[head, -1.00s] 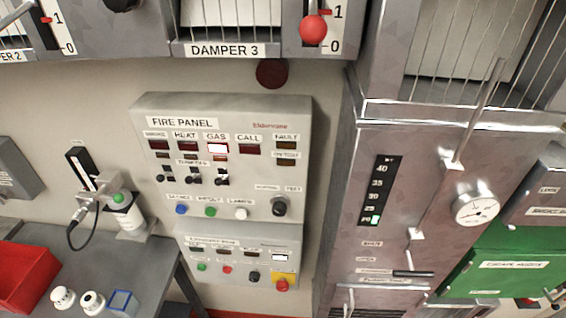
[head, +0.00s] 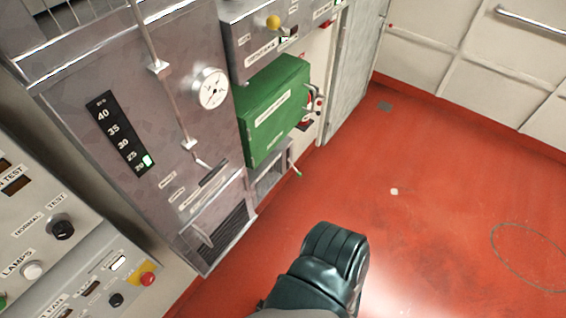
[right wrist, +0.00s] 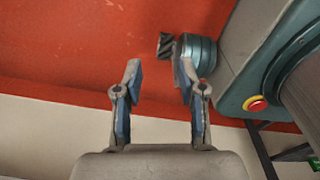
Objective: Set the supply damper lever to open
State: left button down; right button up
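No lever with a readable supply damper label shows. A long metal rod (head: 170,95) runs down the front of the grey metal cabinet (head: 75,135), held by small brackets. A yellow knob (head: 273,22) sits on a grey box (head: 262,45) to the right of the cabinet; the box's label is too blurred to read. My right gripper (right wrist: 159,85) is open in the right wrist view, with nothing between its fingers, above the red floor. A dark arm part of mine shows at the bottom of the head view. My left gripper is out of view.
A green box (head: 272,105) sticks out beside the cabinet, under the grey box. A round gauge (head: 211,88) is on the cabinet front. The fire panel (head: 40,205) stands at the left. The red floor (head: 430,200) is open to the right.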

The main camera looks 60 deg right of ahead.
aim_at(299, 175)
jog(key=z, duration=0.4)
jog(key=l+z, duration=0.15)
jog(key=z, duration=0.2)
jog(key=l+z, duration=0.1)
jog(key=z, duration=0.3)
jog(key=l+z, duration=0.1)
jog(key=z, duration=0.25)
jog(key=k, duration=0.05)
